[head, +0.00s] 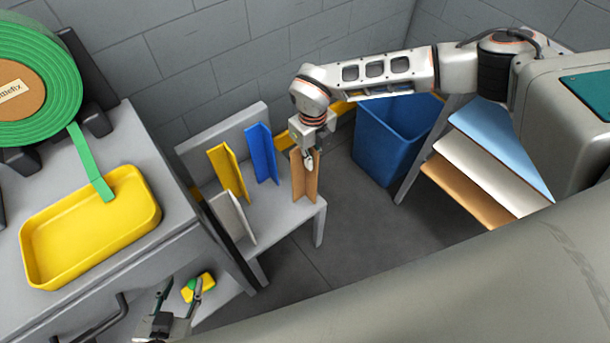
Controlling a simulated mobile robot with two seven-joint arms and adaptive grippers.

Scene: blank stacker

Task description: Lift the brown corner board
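The brown corner board (299,186) stands upright near the right end of a low grey bench, in the head view. My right gripper (308,161) reaches down from above and its fingers are at the board's top edge. They overlap the board in the picture, and I cannot tell whether they are closed on it. The gripper hides part of the board's top. My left gripper (181,290) is at the bottom left, far from the board, with its two fingers apart.
Yellow (228,174), blue (262,154) and light grey (231,217) corner boards stand on the grey bench (283,217). A blue bin (385,140) is behind right, near slanted coloured sheets (489,174). A yellow tray (100,262) and green tape roll (62,75) are left.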

